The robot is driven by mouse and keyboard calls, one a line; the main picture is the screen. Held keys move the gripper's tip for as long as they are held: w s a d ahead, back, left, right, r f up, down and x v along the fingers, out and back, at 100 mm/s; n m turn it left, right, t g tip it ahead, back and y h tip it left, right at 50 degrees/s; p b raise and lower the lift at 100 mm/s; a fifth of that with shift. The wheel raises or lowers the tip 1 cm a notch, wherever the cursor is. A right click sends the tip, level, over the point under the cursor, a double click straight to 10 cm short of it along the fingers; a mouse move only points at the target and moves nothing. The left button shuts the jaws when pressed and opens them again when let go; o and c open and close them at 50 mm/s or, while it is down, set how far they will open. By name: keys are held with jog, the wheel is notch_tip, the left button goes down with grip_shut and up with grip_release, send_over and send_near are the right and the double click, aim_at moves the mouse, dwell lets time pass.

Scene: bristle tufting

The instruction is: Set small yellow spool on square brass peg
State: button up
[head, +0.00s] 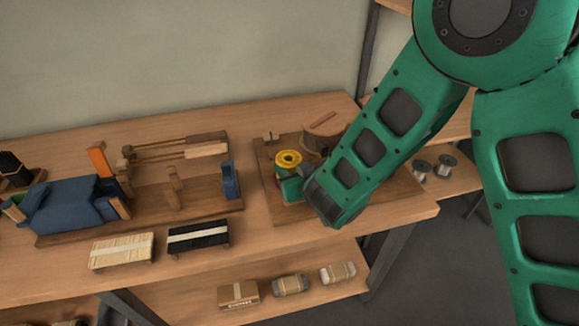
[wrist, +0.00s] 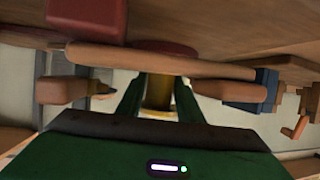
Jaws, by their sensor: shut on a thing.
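The small yellow spool (head: 288,158) is above the left part of the wooden board on the right half of the bench. My gripper (head: 289,174) is around it, and its yellow top shows above the fingers. In the wrist view my green fingers (wrist: 158,95) are shut on the spool (wrist: 158,91), which is partly hidden by the gripper body. The square brass peg cannot be made out clearly. My arm covers much of the board's middle.
The wooden board (head: 393,208) also carries a brown rounded block (head: 326,130) behind my gripper. To the left stand a wooden frame with a blue block (head: 230,180), a black bristle bundle (head: 198,236) and a pale bundle (head: 121,251). Grey spools (head: 446,161) lie on a side shelf.

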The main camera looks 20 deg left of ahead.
jog(key=shift+f, duration=0.25)
jog(key=o, duration=1.2)
jog(key=shift+c, duration=0.2)
jog(key=v, duration=0.8)
jog(key=shift+s+d, duration=0.1)
jog(key=shift+s, duration=0.05)
jog(key=shift+s+d+r, duration=0.1)
jog(key=shift+s+d, duration=0.2)
jog(key=shift+d, duration=0.05)
jog(key=shift+s+d+r, duration=0.35)
jog(key=shift+s, duration=0.1)
